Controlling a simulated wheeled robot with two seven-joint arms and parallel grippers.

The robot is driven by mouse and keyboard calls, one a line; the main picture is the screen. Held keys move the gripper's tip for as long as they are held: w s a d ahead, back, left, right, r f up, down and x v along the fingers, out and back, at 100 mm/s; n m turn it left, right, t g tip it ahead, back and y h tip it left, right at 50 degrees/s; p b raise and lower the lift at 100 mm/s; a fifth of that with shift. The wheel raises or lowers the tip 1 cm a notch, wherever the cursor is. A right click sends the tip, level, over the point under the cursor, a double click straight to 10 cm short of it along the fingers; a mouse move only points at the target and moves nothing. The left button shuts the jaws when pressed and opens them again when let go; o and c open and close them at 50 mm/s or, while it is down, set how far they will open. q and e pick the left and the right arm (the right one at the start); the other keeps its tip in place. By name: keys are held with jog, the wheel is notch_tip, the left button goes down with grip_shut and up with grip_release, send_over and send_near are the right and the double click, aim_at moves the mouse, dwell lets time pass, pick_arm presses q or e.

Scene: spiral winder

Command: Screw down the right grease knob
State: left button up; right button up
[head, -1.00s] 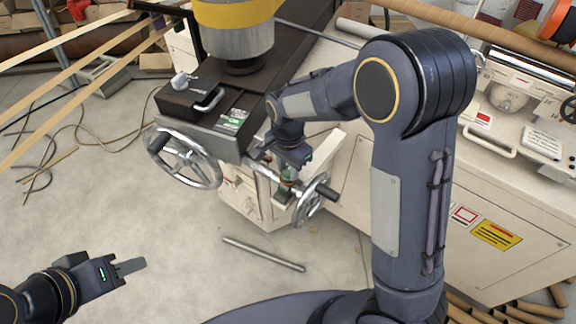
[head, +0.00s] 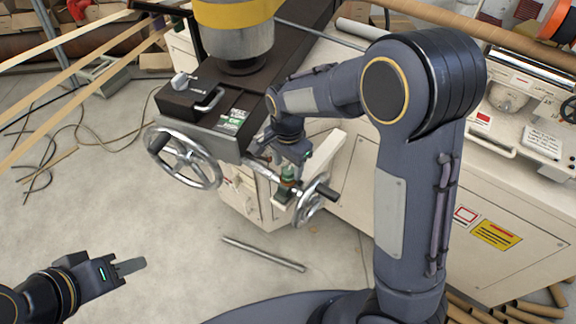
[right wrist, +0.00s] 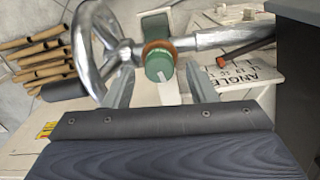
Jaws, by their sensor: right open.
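The green grease knob (right wrist: 160,66) sits on a brass-coloured collar on the shaft beside a handwheel. In the right wrist view it lies between the fingertips of my right gripper (right wrist: 158,84), with a gap on each side. That gripper is open and empty. In the head view the green knob (head: 288,173) shows just below my right gripper (head: 295,158), whose fingers are too small to make out there. My left gripper (head: 131,266) is at the lower left over the floor, far from the knob. It is seen edge-on, so its opening is unclear.
A small handwheel (head: 311,200) with a black handle is close beside the knob; a larger handwheel (head: 186,158) is to its left. The dark machine head (head: 180,100) stands behind. A metal rod (head: 263,254) lies on the floor. A labelled plate (right wrist: 240,72) is behind the shaft.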

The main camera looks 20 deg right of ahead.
aim_at(288, 170)
notch_tip(288, 170, up, 6)
jog(key=shift+r, duration=0.25)
dwell(0.5)
jog(key=s+d+r+n+t+y, duration=0.2)
jog(key=s+n, duration=0.3)
jog(key=s, duration=0.6)
jog(key=s+d+r+n+t+y, duration=0.1)
jog(key=s+d+r+n+t, duration=0.2)
jog(key=s, duration=0.8)
jog(key=shift+d+r+n+t+y+p, duration=0.2)
jog(key=shift+d+n+t+y+p, duration=0.15)
jog(key=shift+d+n, duration=0.7)
